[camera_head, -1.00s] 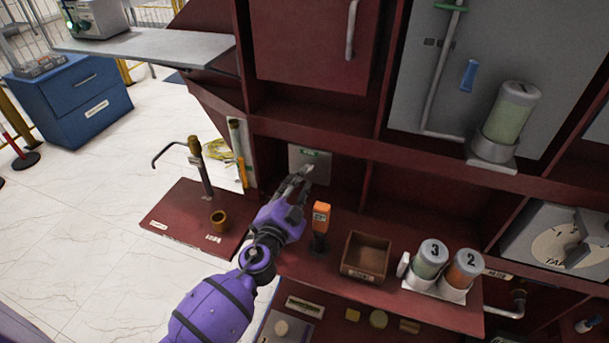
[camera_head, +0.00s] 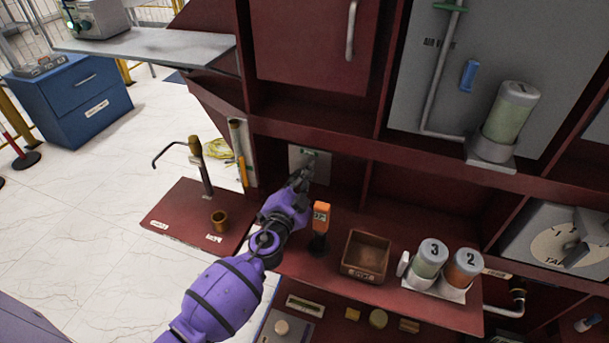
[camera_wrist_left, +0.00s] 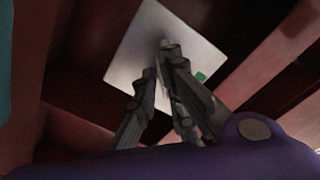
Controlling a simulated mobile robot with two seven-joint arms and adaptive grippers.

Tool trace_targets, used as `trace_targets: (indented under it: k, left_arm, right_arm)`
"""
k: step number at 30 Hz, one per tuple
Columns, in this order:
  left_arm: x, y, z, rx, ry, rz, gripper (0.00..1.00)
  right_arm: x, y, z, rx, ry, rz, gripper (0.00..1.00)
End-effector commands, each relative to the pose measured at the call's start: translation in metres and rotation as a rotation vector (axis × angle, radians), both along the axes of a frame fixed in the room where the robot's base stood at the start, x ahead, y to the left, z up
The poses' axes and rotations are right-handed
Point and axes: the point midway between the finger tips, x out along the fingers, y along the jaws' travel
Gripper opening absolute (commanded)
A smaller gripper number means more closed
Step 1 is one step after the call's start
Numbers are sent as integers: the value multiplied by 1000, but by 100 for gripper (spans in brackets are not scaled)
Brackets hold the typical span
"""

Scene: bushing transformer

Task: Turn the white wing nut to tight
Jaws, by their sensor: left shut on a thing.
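My left gripper (camera_head: 305,171) reaches up to a light grey plate (camera_head: 297,157) on the back wall of a dark red compartment. In the left wrist view the same plate (camera_wrist_left: 140,50) lies behind the fingers. The gripper (camera_wrist_left: 160,65) is shut, with its fingertips close together in front of the plate's middle. The white wing nut cannot be made out; the fingertips cover the place where they grip. A small green mark (camera_wrist_left: 202,77) shows on the plate beside the fingers. My right gripper is not in view.
An orange-topped tool (camera_head: 321,214) stands just right of my left wrist. A brown open box (camera_head: 366,255) and cylinders marked 3 (camera_head: 431,257) and 2 (camera_head: 465,268) stand further right on the shelf. The compartment's side walls lie close around the gripper.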

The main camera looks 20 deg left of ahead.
Motion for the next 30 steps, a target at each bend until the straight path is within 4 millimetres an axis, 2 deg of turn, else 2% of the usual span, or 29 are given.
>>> trace_targets:
  k: [11, 30]
  left_arm:
    - [1, 4, 4, 125, -12, 7, 0]
    - [3, 4, 9, 643, -33, 11, 0]
  right_arm:
    - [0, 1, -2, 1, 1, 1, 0]
    - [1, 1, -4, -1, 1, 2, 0]
